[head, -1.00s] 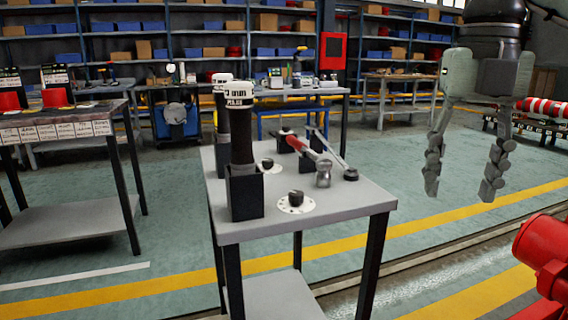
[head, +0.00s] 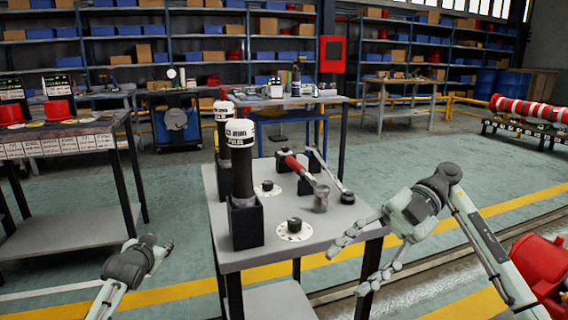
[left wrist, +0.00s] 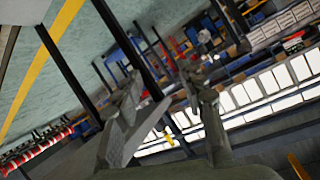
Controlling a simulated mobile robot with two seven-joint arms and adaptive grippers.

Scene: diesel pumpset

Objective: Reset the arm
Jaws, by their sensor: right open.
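My left gripper (head: 165,243) is at the lower left of the head view, in front of the left bench and left of the small grey table (head: 270,257). Its fingers are bunched together in that view. In the left wrist view the two fingers of the left gripper (left wrist: 160,75) stand apart with nothing between them. My right gripper (head: 350,266) is open and empty at the table's front right corner, its fingers spread and pointing left. Whether it touches the table edge I cannot tell.
On the table stand two black cylinders with white caps (head: 239,132) in black holders, a red-handled tool (head: 300,168) and two dark knobs on white discs (head: 294,230). A bench with red parts (head: 60,108) is at left. Red machinery (head: 540,265) is at lower right.

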